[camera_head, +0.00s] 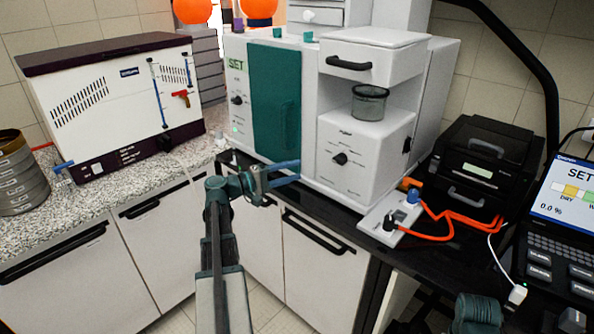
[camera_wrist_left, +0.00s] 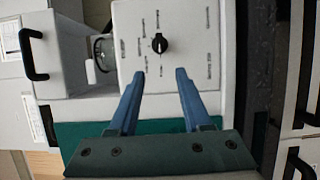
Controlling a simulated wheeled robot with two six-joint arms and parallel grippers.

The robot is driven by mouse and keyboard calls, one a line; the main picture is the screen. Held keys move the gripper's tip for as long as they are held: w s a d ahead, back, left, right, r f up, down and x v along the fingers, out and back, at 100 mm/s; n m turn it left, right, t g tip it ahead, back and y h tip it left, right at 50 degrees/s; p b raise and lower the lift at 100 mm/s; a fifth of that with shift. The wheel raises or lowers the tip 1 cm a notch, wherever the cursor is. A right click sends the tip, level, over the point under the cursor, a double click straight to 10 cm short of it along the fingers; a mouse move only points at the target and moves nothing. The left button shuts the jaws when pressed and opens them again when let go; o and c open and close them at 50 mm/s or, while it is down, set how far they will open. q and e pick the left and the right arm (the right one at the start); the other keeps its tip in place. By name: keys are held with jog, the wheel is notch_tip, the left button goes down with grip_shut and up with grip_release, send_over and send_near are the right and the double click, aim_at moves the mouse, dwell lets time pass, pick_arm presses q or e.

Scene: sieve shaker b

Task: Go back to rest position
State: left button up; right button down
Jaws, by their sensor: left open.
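My left gripper (camera_head: 284,174) reaches in from the lower middle of the head view, in front of the white and teal machine (camera_head: 340,120). Its two blue fingers are apart and empty, and they also show in the left wrist view (camera_wrist_left: 157,75). Beyond the fingertips is the machine's white front panel with a black knob (camera_head: 340,158), which also shows in the wrist view (camera_wrist_left: 160,44). A part of my right arm shows at the bottom right of the head view, but its gripper fingers cannot be seen.
A glass cup (camera_head: 369,103) sits in the machine's recess. A control box (camera_head: 390,222) with orange cables stands on the black bench at right, near a black device (camera_head: 482,165) and a laptop (camera_head: 560,225). A white unit (camera_head: 110,105) and stacked sieves (camera_head: 20,180) stand left.

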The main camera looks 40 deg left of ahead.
dwell(0.4)
pick_arm(q)
jog(key=w+d+f+m+g+h, duration=0.1)
jog(key=d+f+m+g, duration=0.4)
jog(key=d, duration=0.9)
jog(key=d+f+m+g, duration=0.2)
jog(key=d+f+g, duration=0.4)
jog(key=d, duration=0.8)
jog(key=s+d+f+m+g+y+p, duration=0.1)
jog(key=s+d+f+m+y, duration=0.3)
jog(key=s+d, duration=0.4)
jog(key=s+d+f+m+g+y, duration=0.4)
jog(key=s+d+f+m+y, duration=0.1)
jog(key=s+d, duration=0.3)
jog(key=shift+s+d+f+m+y+p, duration=0.15)
jog(key=shift+s+d+m+y+p, duration=0.25)
jog(key=shift+y, duration=0.4)
jog(key=shift+d, duration=0.1)
